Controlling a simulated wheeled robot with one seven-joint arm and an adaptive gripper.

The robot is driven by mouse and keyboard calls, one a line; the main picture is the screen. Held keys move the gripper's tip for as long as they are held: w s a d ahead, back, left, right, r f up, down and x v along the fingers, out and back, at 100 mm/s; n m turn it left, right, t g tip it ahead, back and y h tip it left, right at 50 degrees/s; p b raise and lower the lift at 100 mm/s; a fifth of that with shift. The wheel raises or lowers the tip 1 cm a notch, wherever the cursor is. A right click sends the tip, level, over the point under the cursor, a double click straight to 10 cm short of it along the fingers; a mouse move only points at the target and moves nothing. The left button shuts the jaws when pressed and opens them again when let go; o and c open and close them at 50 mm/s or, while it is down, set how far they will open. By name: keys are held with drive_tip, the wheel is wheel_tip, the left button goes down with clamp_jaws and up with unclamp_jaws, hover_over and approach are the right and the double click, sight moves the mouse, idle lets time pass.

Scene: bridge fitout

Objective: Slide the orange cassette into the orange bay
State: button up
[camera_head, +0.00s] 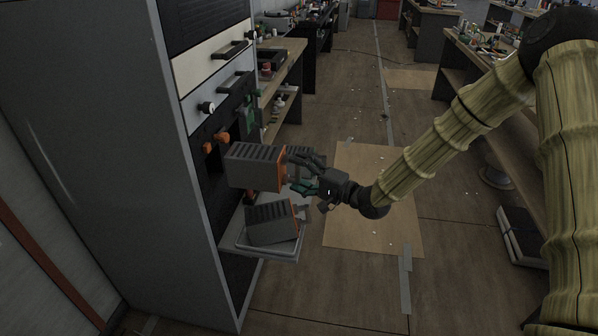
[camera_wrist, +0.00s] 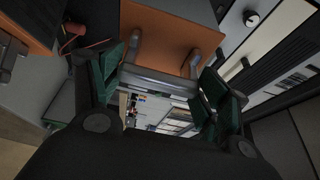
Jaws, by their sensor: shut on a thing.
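The orange cassette (camera_head: 252,166) is a dark grey ribbed box with an orange front face, held level in front of the cabinet. My gripper (camera_head: 303,172) is shut on it from the orange-face side. In the wrist view, the orange face (camera_wrist: 168,38) and its grey handle bar (camera_wrist: 160,78) lie between the green-padded fingers. The cassette's far end is close to the dark cabinet opening beside the orange knobs (camera_head: 215,141), which appear to mark the orange bay. I cannot tell whether the end is inside the opening.
A second grey cassette with an orange edge (camera_head: 268,222) lies tilted on a light tray (camera_head: 268,250) just below. Another ribbed grey block shows partly behind my gripper. The cabinet (camera_head: 175,200) stands at left. Open floor with a brown mat (camera_head: 370,225) lies to the right.

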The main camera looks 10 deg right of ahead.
sight(274, 186)
drive_tip(key=shift+w+a+f+b, duration=0.15)
drive_tip(key=shift+w+a+b, duration=0.05)
drive_tip(key=shift+a, duration=0.45)
drive_tip(key=shift+w+a+f+b, duration=0.15)
drive_tip(key=shift+w+a+f, duration=0.05)
drive_tip(key=shift+a, duration=0.45)
drive_tip(key=shift+w+a+f+b, duration=0.15)
drive_tip(key=shift+w+a+b, duration=0.05)
drive_tip(key=shift+a, duration=0.45)
drive_tip(key=shift+w+a+f+b, duration=0.25)
drive_tip(key=shift+w+a, duration=0.4)
drive_tip(key=shift+a, duration=1.25)
drive_tip(key=shift+w+a+f+b, duration=0.1)
drive_tip(key=shift+w+a+b, duration=0.35)
drive_tip(key=shift+a, duration=1.5)
drive_tip(key=shift+w+a+f+b, duration=0.15)
drive_tip(key=shift+w+a, duration=0.65)
drive_tip(key=shift+a, duration=1.2)
drive_tip(key=shift+f, duration=0.2)
drive_tip(key=o, duration=1.6)
drive_tip(key=shift+o, duration=0.2)
drive_tip(key=shift+s, duration=0.1)
drive_tip(key=v, duration=1.2)
drive_tip(key=shift+f, duration=0.1)
